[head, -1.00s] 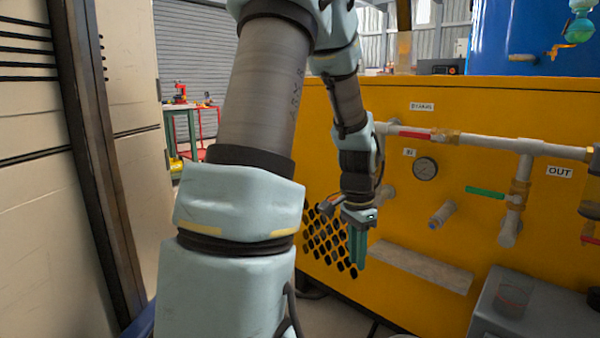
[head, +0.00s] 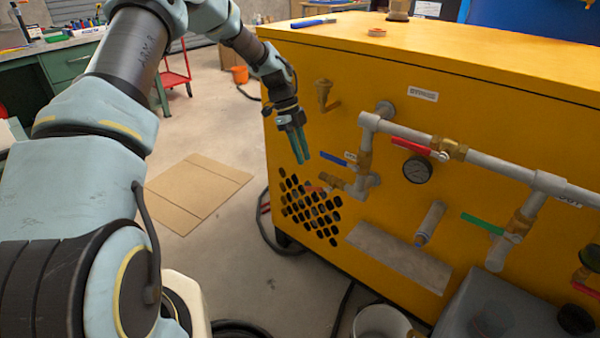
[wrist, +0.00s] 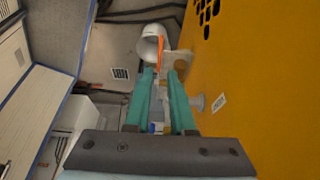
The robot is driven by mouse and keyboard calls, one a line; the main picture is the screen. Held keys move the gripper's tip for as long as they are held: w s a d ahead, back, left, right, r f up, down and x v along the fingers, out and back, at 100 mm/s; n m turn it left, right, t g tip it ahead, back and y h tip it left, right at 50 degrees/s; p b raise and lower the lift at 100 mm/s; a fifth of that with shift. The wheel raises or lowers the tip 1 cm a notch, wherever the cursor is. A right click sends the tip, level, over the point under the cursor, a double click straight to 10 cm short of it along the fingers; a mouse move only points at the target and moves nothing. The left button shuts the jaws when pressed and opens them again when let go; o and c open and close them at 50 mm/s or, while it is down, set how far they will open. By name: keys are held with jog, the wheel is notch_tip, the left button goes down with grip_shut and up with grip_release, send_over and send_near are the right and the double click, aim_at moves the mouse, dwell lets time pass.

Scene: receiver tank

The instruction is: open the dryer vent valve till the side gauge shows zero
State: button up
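The yellow dryer cabinet (head: 330,225) fills the right of the head view and the right side of the wrist view (wrist: 260,90). A round dark-rimmed gauge (head: 416,170) sits on its face; its needle is too small to read. The face carries a blue-handled valve (head: 333,159), a red-handled valve (head: 412,145) under a bypass label, and a green-handled valve (head: 482,223). I cannot tell which is the vent valve. My gripper (head: 304,158) points down before the cabinet's left part, left of the blue handle. Its teal fingers are apart and empty, as the wrist view (wrist: 160,75) shows.
A grey ledge (head: 398,258) juts from the cabinet below the pipes (head: 490,162). A brass fitting (head: 323,95) is at upper left. A white bucket (head: 382,325) and grey box (head: 500,310) stand in front. Cardboard (head: 197,190) lies on open floor at left.

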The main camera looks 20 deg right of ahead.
aim_at(318, 189)
jog(key=p+x, duration=0.1)
jog(key=x, duration=0.8)
jog(key=shift+s+f, duration=0.1)
jog(key=shift+f, duration=0.3)
grip_shut()
dwell(0.9)
